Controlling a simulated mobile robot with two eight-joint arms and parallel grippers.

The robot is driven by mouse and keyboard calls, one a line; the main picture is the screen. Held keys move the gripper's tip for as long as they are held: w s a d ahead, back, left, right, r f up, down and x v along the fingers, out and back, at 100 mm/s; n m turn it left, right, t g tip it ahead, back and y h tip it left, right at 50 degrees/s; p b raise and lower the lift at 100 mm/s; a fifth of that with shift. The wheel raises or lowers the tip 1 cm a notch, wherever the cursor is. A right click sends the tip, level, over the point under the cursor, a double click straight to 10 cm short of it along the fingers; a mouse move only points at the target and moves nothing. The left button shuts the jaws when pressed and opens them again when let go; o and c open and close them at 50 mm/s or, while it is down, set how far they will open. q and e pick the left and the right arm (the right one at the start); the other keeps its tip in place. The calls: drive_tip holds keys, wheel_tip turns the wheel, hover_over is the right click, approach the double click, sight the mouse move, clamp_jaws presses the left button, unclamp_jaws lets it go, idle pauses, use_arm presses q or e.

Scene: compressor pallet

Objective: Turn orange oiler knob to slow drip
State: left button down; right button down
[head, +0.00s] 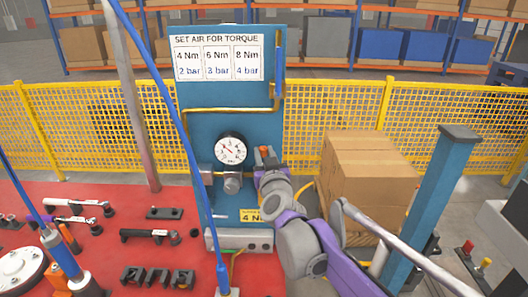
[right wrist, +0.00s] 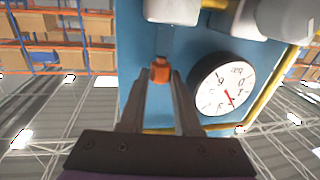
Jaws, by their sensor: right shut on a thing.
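The orange oiler knob (head: 264,151) shows at the right of the blue panel (head: 215,130), just above the end of my right arm. In the right wrist view the orange knob (right wrist: 160,71) sits between the fingertips of my right gripper (right wrist: 160,78), which is shut on it. That view is turned over, with the gauge (right wrist: 226,88) beside the fingers. In the head view the white round gauge (head: 231,149) is left of the knob. My right gripper (head: 265,165) is largely hidden by its own wrist there. My left gripper is not in view.
A yellow pipe (head: 230,109) runs across the panel above the gauge. Cardboard boxes (head: 365,180) stand right of the panel. A blue hose (head: 170,95) crosses in front of it. Several black-handled tools lie on the red table (head: 105,255) at left. A yellow fence (head: 335,105) stands behind.

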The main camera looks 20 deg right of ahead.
drive_tip(key=c, duration=0.9)
unclamp_jaws()
drive_tip(key=s+a+b, duration=0.1)
drive_tip(key=s+b, duration=0.1)
drive_tip(key=s, duration=0.9)
drive_tip(key=shift+w, duration=0.1)
